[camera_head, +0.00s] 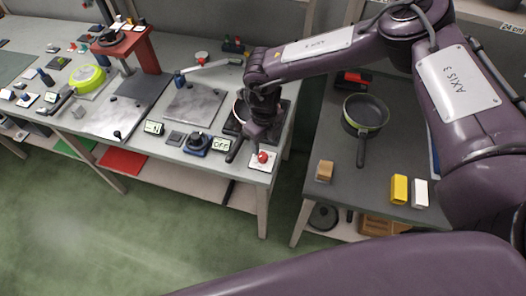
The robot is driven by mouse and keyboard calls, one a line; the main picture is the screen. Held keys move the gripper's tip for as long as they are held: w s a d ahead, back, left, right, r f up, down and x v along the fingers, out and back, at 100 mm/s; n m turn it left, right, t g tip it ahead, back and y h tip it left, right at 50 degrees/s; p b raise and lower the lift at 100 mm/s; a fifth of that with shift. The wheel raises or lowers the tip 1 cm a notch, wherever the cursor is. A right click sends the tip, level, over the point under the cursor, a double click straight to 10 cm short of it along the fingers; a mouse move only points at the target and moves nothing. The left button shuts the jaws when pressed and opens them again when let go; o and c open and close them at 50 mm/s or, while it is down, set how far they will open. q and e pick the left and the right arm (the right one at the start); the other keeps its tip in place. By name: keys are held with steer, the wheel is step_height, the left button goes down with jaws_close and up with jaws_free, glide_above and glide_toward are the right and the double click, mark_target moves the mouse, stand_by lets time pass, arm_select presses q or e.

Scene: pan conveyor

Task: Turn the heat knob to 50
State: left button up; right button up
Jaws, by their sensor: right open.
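The heat knob (197,141) looks like a black dial on a blue base near the front edge of the left table. A small display (221,144) just right of it reads OFF. My right gripper (256,142) hangs over the table's right part, to the right of the knob and display and apart from them. It is open, and I see nothing between its fingers. Its wrist hides part of a dark plate and a pan behind it. The knob's pointer is too small to read. My left gripper is out of view.
A red button (263,156) on a white box stands close by my right gripper at the table corner. A dark pan handle (234,151) sticks out toward the front edge. Another display (154,128) stands left of the knob. A green-rimmed pan (365,114) sits on the right table.

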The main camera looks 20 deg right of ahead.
mark_target(263, 155)
step_height(263, 155, down, 6)
steer(key=shift+a+f+p, duration=0.15)
steer(key=shift+f+p, duration=0.1)
steer(key=shift+p, duration=0.45)
steer(key=c, duration=1)
